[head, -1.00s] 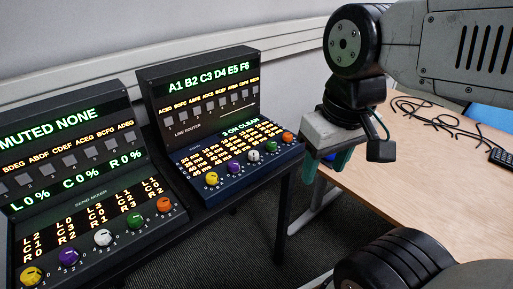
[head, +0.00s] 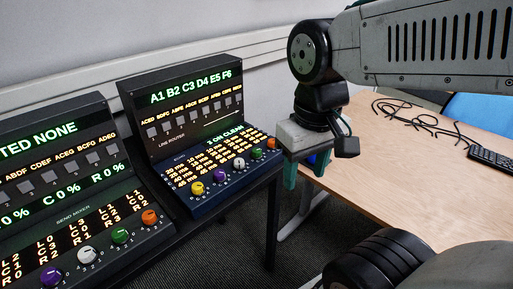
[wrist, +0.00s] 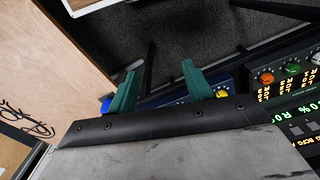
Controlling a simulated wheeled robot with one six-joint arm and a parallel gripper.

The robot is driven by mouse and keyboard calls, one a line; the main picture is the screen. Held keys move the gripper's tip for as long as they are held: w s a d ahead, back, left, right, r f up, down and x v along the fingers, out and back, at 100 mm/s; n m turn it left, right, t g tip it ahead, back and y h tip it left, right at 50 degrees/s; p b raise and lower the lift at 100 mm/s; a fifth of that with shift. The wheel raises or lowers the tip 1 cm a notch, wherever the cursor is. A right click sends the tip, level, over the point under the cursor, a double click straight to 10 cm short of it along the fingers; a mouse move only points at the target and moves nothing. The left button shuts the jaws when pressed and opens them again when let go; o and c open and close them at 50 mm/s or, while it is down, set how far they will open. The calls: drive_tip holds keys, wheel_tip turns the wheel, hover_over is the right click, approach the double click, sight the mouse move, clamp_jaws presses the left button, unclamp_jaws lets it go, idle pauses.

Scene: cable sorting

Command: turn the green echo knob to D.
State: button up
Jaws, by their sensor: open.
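The green echo knob (head: 257,153) sits on the sloped blue echo panel (head: 205,210), between a white knob and an orange knob. Its pointer and letter are too small to read. My gripper (head: 305,178) is open and empty, with teal fingers pointing down. In the head view it appears just right of the panel's orange end knob, apart from the green knob. In the wrist view my open fingers (wrist: 160,70) stand over dark floor and the blue panel's edge. A yellow knob (wrist: 222,94) shows beside the right finger; the green echo knob is not visible there.
The send mixer (head: 75,235), with its own green knob (head: 120,235), stands at the left. The line router (head: 190,110) rises behind the echo panel.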

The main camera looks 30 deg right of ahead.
drive_tip(key=w+d+f+n+g, duration=0.2)
drive_tip(key=w, duration=0.6)
drive_tip(key=n, duration=1.5)
hover_over(257, 149)
drive_tip(key=shift+t, duration=0.4)
drive_tip(key=f, duration=0.6)
drive_tip(key=shift+s+a, duration=0.1)
drive_tip(key=shift+a, duration=0.1)
drive_tip(key=shift+w+r+n, duration=0.2)
drive_tip(key=shift+w+n, duration=0.05)
drive_tip(key=shift+n, duration=0.95)
drive_tip(key=shift+f, duration=0.5)
drive_tip(key=f, duration=0.7)
drive_tip(key=shift+s, duration=0.2)
drive_tip(key=shift+r, duration=0.1)
drive_tip(key=c, duration=1)
